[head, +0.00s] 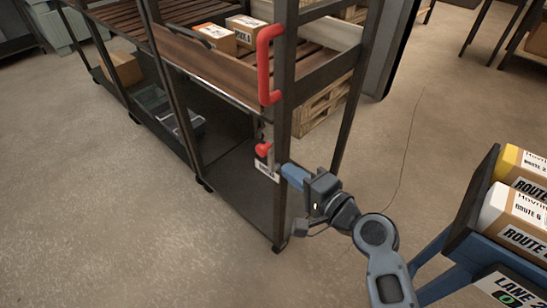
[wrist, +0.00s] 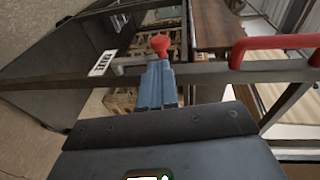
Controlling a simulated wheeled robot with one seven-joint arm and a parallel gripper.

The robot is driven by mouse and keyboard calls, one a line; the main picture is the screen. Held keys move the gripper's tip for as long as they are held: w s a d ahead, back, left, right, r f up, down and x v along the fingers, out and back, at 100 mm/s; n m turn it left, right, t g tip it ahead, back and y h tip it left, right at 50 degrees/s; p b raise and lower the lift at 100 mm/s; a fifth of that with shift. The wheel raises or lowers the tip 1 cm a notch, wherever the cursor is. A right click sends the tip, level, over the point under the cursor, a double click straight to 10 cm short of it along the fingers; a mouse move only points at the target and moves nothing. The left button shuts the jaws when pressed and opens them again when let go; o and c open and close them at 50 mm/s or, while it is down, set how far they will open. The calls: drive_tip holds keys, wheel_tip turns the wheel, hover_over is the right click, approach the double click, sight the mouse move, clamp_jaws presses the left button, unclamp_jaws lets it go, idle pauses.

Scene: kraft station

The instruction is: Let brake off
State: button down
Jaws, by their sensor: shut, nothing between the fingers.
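A red-knobbed lever (head: 263,150), which looks like the brake, sits on the corner post of a dark metal cart (head: 284,120). A small white label (head: 266,168) is just below it. My gripper (head: 284,169) is shut and empty, with its blue fingers pointing at the post just right of and below the knob. In the wrist view the red knob (wrist: 160,44) shows just beyond the tips of my closed fingers (wrist: 157,66). I cannot tell whether the fingertips touch the lever. The label (wrist: 102,63) is left of the fingers there.
A red grab handle (head: 264,65) is fixed on the post above the knob. Cardboard boxes (head: 205,37) lie on the cart's slatted upper deck. A blue-framed stand (head: 455,240) with route-labelled parcels (head: 518,215) is at right. The floor left of the cart is clear.

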sight(265, 153)
drive_tip(key=x, duration=0.7)
drive_tip(key=shift+r, duration=0.1)
